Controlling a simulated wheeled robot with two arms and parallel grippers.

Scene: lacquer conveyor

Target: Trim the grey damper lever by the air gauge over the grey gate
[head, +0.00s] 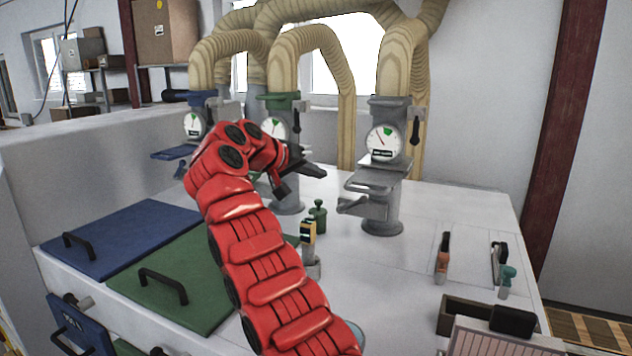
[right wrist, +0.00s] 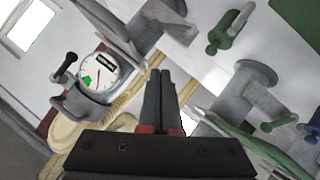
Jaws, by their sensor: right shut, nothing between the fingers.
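The grey column at the right carries the round white air gauge (head: 382,141), which has a green sector at its upper right. Its needle points up and left, outside the green. The grey damper lever (head: 415,132) hangs down with a black handle, just right of the gauge. The grey gate (head: 373,179) is a flat plate below the gauge. In the right wrist view the gauge (right wrist: 98,75) and lever (right wrist: 65,68) are left of the fingers. My right gripper (head: 322,174) is shut and empty, left of the grey gate and apart from it. My left gripper is out of view.
A green-topped column (head: 285,105) and a blue-topped column (head: 192,98) stand to the left. A green knobbed piece (head: 318,215) and a brush holder (head: 311,266) stand near my arm. The white bench right of the grey column is mostly clear.

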